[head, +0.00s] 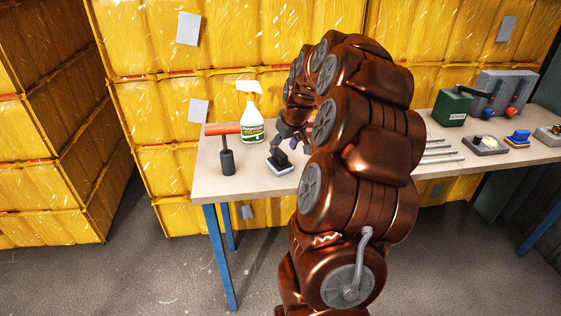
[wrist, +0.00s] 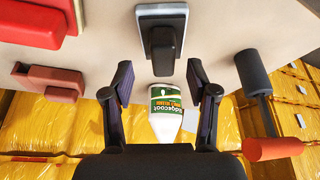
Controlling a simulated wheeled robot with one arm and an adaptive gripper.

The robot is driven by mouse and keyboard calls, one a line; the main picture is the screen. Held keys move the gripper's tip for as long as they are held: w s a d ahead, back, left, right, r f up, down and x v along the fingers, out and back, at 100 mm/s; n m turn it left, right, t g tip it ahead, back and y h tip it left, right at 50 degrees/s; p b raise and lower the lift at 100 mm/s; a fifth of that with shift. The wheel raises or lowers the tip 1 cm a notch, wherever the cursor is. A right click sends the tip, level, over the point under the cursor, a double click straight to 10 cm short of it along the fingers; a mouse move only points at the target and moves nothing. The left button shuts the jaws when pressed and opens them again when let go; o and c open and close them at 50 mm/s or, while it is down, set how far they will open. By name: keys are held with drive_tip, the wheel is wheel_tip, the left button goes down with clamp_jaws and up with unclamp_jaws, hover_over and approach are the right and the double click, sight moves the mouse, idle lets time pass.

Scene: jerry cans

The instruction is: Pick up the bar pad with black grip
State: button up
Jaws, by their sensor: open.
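The bar pad has a pale flat base with a dark edge and a black grip on top. In the head view the bar pad (head: 281,168) rests near the left front part of the table, just below my gripper (head: 285,145). In the wrist view the bar pad (wrist: 174,12) is at the top centre. Its black grip points down the picture, toward the gap between my fingers. My gripper (wrist: 159,70) is open and empty, with one finger to each side of the grip's line. The grip looks apart from both fingers.
A white spray bottle (head: 252,115) stands behind the pad. A black cylinder with an orange-red crosspiece (head: 227,160) stands to its left. The wrist view shows a brownish-red block (wrist: 50,82) and a red object (wrist: 35,20). Bare table (head: 210,185) lies at the front left.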

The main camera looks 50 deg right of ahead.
sight(280, 152)
drive_tip(key=x, duration=0.4)
drive_tip(key=shift+w+a+f, duration=0.1)
drive_tip(key=shift+w+a, duration=0.05)
drive_tip(key=shift+w, duration=0.05)
drive_tip(key=shift+c, duration=0.2)
clamp_jaws()
